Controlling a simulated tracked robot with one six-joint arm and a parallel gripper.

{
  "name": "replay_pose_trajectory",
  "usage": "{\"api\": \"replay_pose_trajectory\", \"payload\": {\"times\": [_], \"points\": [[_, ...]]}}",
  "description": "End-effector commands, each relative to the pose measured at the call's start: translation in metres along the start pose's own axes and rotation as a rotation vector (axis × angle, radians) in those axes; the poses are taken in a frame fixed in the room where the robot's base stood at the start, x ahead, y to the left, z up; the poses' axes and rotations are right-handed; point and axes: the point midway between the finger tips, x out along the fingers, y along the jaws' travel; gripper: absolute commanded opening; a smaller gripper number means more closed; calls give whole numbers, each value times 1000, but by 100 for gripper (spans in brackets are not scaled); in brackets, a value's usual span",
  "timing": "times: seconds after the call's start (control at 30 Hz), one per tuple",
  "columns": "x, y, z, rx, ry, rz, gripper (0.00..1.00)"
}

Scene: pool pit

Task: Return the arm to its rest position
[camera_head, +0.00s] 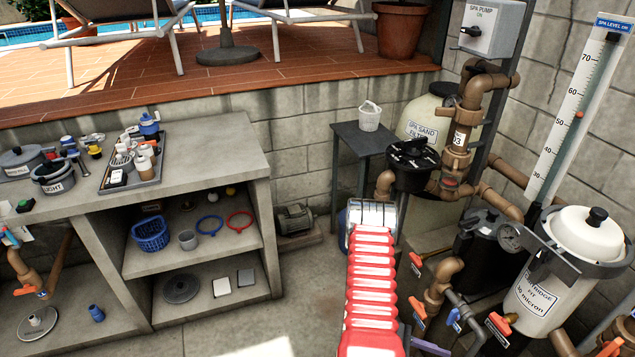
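My arm shows as a red and white ribbed length that reaches from the bottom edge, right of centre, up and away from me. At its far end is a pale metallic part, my gripper (372,214), over the floor in front of the small dark table. Its fingers cannot be made out, so I cannot tell whether it is open or shut. I see nothing held in it. The arm hides part of the floor below it.
A small dark table (362,138) bears a white bucket (370,116). Pipes, a sand filter (428,120) and a cartridge filter (545,290) crowd the right. Some floor (305,275) left of my arm is clear.

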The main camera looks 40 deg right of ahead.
Motion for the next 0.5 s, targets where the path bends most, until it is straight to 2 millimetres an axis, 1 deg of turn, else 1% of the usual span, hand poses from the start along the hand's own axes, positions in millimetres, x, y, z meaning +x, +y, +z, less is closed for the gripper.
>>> {"api": "replay_pose_trajectory", "payload": {"times": [0.03,0.1,0.27,0.5], "points": [[-9,0,10,25,16,-24,34],[-19,-4,20,54,37,-60,34],[-46,-10,41,122,93,-130,34],[-89,-19,69,225,188,-213,34]]}}
